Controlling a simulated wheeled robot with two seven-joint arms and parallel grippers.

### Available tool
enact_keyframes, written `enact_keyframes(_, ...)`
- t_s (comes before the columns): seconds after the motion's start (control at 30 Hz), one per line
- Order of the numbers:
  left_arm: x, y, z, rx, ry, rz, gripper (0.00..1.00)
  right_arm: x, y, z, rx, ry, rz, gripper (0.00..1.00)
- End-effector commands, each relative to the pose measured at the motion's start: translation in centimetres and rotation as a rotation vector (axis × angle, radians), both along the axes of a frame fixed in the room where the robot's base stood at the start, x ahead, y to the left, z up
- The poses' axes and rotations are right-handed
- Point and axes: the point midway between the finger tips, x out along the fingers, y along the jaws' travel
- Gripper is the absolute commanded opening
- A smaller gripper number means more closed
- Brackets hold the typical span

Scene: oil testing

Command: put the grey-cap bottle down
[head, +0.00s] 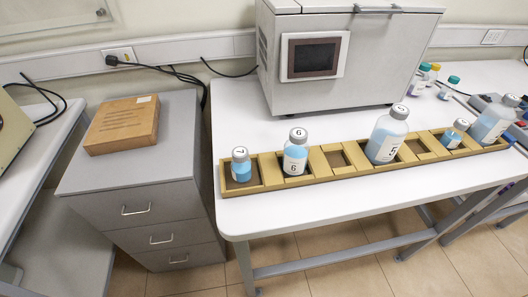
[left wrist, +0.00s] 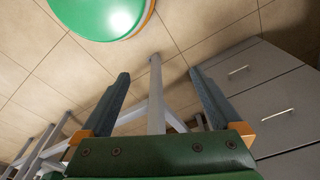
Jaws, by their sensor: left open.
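Several bottles with blue contents and pale grey-white caps stand in a long yellow rack (head: 350,170) in the head view. From the left they are a small one marked 7 (head: 241,169), a medium one marked 6 (head: 295,158), a large one marked 5 (head: 385,145), a small one (head: 453,137) and a large one (head: 490,125). I cannot tell which is the grey-cap bottle. The left wrist view shows my left gripper (left wrist: 160,95) open and empty, with floor and a table leg behind it. My right gripper is not in view.
The rack lies along the front of the white table (head: 270,223); some compartments are empty. A grey machine (head: 345,75) stands behind it. Smaller bottles with coloured caps (head: 449,88) stand at the back right. A brown box (head: 124,124) sits on the grey drawer cabinet (head: 150,175).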

Motion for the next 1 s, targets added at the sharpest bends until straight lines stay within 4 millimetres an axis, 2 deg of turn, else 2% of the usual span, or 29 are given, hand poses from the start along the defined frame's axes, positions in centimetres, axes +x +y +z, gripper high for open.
enact_keyframes(0.03, -1.8, 0.3, -2.5, 0.004, 0.021, -0.004, 0.98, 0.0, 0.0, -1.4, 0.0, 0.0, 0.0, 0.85)
enact_keyframes(0.07, -2.8, 0.5, -3.2, 0.005, 0.028, -0.005, 0.98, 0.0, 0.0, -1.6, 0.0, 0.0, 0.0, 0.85)
enact_keyframes(0.13, -4.3, 0.8, -4.1, 0.007, 0.037, -0.009, 0.98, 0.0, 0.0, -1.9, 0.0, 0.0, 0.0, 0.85)
enact_keyframes(0.23, -5.3, 1.0, -4.4, 0.008, 0.041, -0.011, 0.98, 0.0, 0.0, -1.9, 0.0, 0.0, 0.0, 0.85)
enact_keyframes(1.0, -5.4, 1.1, -4.4, 0.008, 0.041, -0.011, 0.98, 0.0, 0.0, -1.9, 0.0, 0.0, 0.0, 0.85)
